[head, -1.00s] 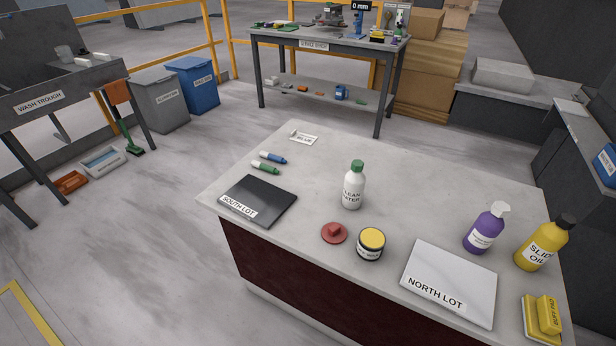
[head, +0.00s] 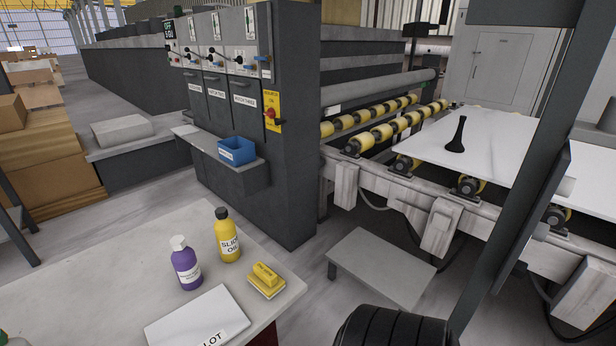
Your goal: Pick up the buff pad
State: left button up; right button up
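Neither of my grippers shows in this view.
A low grey step (head: 382,264) stands on the floor to the right. Behind are control cabinets (head: 235,110) and a roller conveyor (head: 400,185) carrying a white slab (head: 500,150).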

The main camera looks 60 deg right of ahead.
aim_at(264, 279)
jog(key=z, duration=1.55)
jog(key=u, duration=1.9)
jog(key=z, duration=1.85)
